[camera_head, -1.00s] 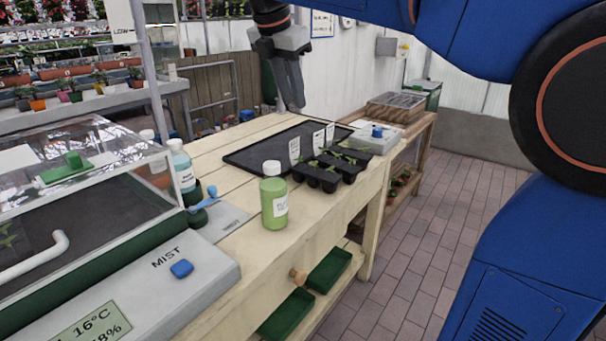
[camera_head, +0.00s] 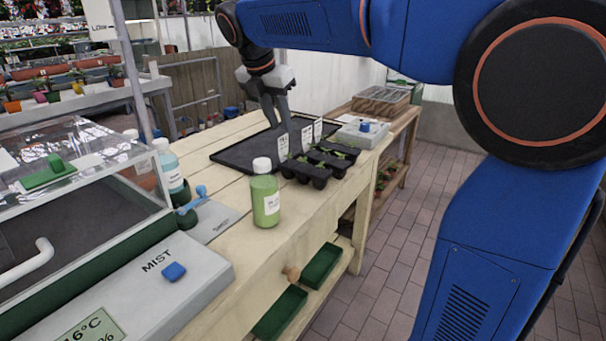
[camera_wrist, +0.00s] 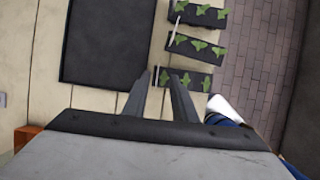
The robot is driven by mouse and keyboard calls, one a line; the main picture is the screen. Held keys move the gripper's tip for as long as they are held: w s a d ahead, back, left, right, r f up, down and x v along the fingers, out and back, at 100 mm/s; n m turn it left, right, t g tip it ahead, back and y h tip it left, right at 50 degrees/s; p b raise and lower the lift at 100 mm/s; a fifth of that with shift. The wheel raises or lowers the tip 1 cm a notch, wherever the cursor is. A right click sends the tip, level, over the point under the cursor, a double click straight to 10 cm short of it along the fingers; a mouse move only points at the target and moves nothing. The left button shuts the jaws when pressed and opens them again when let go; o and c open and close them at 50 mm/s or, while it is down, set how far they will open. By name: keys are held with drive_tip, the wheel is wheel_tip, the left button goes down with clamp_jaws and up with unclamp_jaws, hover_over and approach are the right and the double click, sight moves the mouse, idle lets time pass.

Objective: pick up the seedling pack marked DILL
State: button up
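Three black seedling packs with green sprouts stand side by side on the wooden bench: a near one (camera_head: 306,174), a middle one (camera_head: 328,161) and a far one (camera_head: 340,149). Each has an upright white label; the lettering is too small to read, so I cannot tell which is DILL. In the wrist view the packs form a column (camera_wrist: 186,82) (camera_wrist: 194,49) (camera_wrist: 199,13) ahead and to the right of my fingers. My gripper (camera_head: 279,124) points down above the dark tray, behind the packs. In the wrist view my gripper (camera_wrist: 155,78) shows a gap between its fingers and holds nothing.
A flat black tray (camera_head: 240,156) lies beside the packs. A green bottle (camera_head: 265,200) stands in front of them. A grey device with a blue knob (camera_head: 362,134) is to their right. A clear-lidded mist box (camera_head: 80,200) fills the left. Paved floor is free at right.

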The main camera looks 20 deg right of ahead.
sight(283, 138)
drive_tip(key=shift+a+x, duration=0.15)
drive_tip(key=shift+x, duration=1.35)
drive_tip(key=shift+a+x, duration=0.15)
drive_tip(key=shift+x, duration=1.35)
drive_tip(key=shift+f, duration=0.1)
clamp_jaws()
